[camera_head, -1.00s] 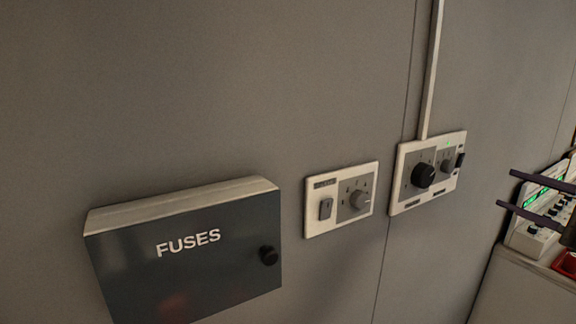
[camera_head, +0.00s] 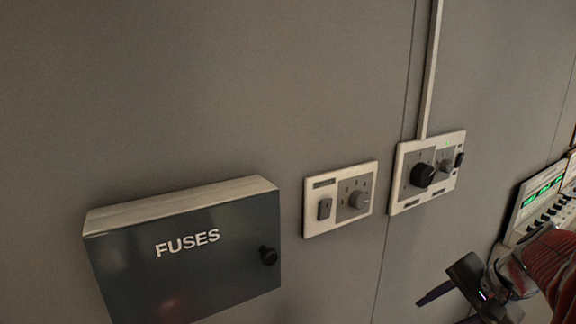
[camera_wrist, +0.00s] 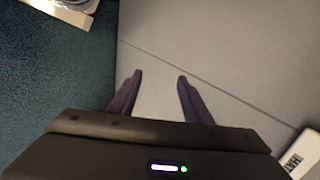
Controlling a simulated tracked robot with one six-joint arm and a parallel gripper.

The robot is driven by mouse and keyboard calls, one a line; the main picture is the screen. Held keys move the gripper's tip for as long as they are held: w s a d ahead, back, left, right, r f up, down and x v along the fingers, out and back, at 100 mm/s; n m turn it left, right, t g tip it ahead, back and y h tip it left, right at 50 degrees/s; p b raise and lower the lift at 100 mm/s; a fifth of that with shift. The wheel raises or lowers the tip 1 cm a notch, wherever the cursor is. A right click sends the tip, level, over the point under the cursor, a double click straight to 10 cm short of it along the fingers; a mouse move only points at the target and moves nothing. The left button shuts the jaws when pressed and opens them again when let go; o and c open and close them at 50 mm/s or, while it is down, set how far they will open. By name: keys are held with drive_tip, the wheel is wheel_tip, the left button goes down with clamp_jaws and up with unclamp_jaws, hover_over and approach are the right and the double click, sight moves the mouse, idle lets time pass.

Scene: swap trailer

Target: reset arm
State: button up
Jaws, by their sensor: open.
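My gripper (camera_head: 436,294) is at the lower right of the head view, with part of my arm behind it. In the wrist view my gripper (camera_wrist: 159,78) shows two dark purple fingers spread apart, with nothing between them. The fingers are over a plain grey surface with a thin dark seam. In the head view one finger points left, and the rest of the gripper is partly cut off or hidden.
A dark fuse box (camera_head: 190,265) marked FUSES is on the grey wall at lower left. Two switch panels, a middle one (camera_head: 318,223) and a right one (camera_head: 400,200), hang beside it. A console with green displays (camera_head: 541,196) stands at the right edge. A white label (camera_wrist: 303,152) shows in the wrist view.

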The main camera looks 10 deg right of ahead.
drive_tip(key=s+a+n+h, duration=0.1)
drive_tip(key=s+a+n, duration=0.2)
drive_tip(key=a, duration=0.9)
drive_tip(key=s+a+r+n+h, duration=0.1)
drive_tip(key=s+a+n, duration=0.2)
drive_tip(key=a+n, duration=0.7)
drive_tip(key=shift+s+a+n+h, duration=0.2)
drive_tip(key=shift+a+n+h, duration=0.1)
drive_tip(key=shift+a, duration=0.6)
idle(0.6)
